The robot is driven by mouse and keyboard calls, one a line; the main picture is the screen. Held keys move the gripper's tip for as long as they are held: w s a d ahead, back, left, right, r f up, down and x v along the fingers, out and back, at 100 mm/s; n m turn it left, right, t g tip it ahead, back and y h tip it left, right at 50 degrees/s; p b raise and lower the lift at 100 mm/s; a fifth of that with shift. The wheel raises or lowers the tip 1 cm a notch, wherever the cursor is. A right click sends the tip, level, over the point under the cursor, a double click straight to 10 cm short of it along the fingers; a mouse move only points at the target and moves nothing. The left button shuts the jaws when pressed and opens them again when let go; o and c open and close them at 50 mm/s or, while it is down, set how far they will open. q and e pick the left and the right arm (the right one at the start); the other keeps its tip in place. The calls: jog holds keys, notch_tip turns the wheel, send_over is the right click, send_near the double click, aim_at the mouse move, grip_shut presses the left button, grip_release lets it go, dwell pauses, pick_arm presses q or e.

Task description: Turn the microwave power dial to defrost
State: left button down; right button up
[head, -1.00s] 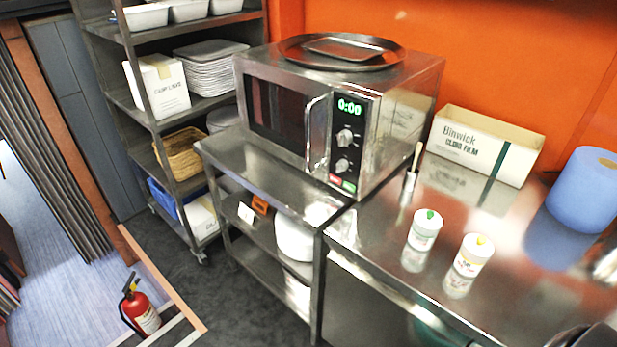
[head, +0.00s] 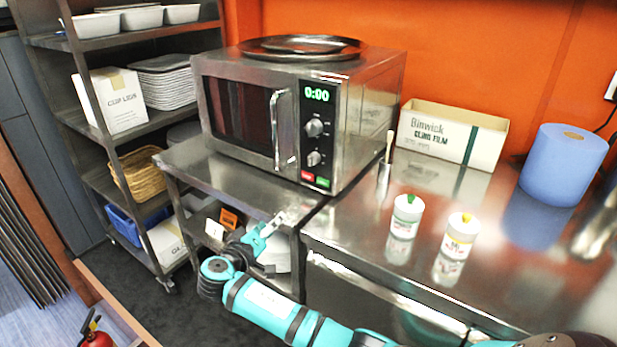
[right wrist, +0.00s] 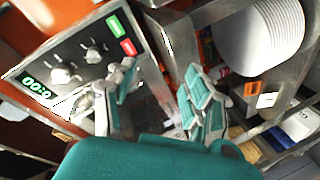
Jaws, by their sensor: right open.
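The microwave (head: 375,120) is a steel box with a dark door at left and a narrow control panel at right. Its green display reads 0:00. Below it are an upper dial (head: 314,127) and a lower dial (head: 314,158); their lettering is too small to read. In the right wrist view, the upper dial (right wrist: 60,77) and lower dial (right wrist: 93,57) appear sideways at upper left. My right gripper (head: 270,240) is open and empty, in front of and below the panel, apart from it. Its teal-padded fingers also show in the right wrist view (right wrist: 162,100). My left gripper is out of view.
The vertical door handle (head: 284,128) stands out just left of the dials. A round tray (head: 268,53) lies on the microwave. A holder (head: 384,182) with an upright handle stands close to its right side. Two white bottles (head: 405,215) (head: 460,235) stand on the counter (head: 350,225).

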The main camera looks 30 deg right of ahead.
notch_tip(320, 180, up, 10)
jog(key=s+m+g+h, duration=0.1)
jog(key=s+m+h, duration=0.15)
jog(key=m, duration=0.25)
pick_arm(q)
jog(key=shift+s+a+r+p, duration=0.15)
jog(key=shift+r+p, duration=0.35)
jog(key=shift+p, duration=0.5)
pick_arm(e)
send_near(310, 163)
jog(key=shift+h, duration=0.35)
jog(key=x, duration=1)
jog(key=shift+a+f, duration=0.1)
jog(key=shift+f, duration=0.1)
grip_shut()
